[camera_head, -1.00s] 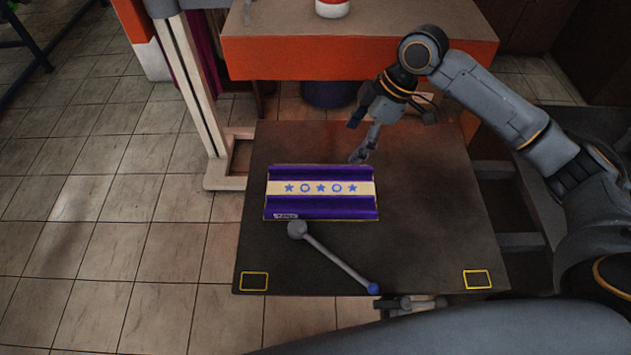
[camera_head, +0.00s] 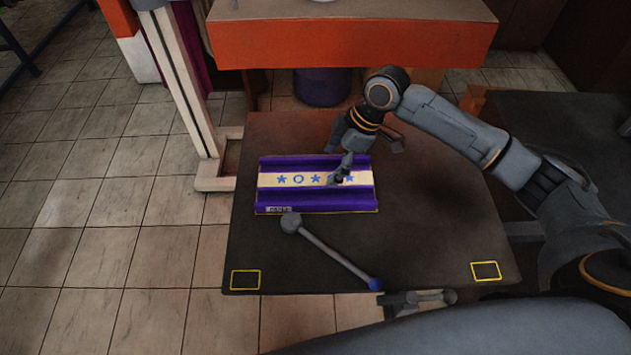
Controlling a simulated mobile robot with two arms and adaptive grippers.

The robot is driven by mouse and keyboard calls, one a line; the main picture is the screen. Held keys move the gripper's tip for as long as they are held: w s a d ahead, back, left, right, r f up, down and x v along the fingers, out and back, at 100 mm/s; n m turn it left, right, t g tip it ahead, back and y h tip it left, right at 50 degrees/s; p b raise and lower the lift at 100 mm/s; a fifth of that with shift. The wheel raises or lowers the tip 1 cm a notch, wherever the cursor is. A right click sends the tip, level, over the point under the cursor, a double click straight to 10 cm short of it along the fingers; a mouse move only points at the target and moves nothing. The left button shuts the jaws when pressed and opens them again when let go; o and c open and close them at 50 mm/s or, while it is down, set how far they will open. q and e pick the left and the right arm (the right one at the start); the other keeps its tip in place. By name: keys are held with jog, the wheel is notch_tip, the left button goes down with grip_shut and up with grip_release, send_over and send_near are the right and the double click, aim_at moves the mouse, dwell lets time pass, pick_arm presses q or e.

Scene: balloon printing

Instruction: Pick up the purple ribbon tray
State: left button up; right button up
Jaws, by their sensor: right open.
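The purple ribbon tray (camera_head: 300,201) lies flat on the dark table (camera_head: 430,220). It has a cream band with blue stars and rings across its middle. My right gripper (camera_head: 342,176) comes in from the upper right and is open. In the picture its fingertips overlap the right part of the tray's cream band and hide part of the pattern. I cannot tell whether they touch the tray.
A grey rod (camera_head: 332,250) with a ball at one end and a blue tip lies in front of the tray. Yellow-outlined squares mark the front corners. An orange-fronted counter (camera_head: 350,45) stands behind, and a pale post (camera_head: 182,85) stands at the back left.

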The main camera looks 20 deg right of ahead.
aim_at(317, 179)
jog(key=x, duration=0.3)
jog(key=p+x, duration=0.1)
jog(key=x, duration=0.2)
jog(key=shift+w+a+f, duration=0.1)
jog(key=shift+w+a, duration=0.1)
jog(key=shift+a, duration=0.35)
jog(key=c, duration=1.4)
jog(key=shift+c, duration=0.6)
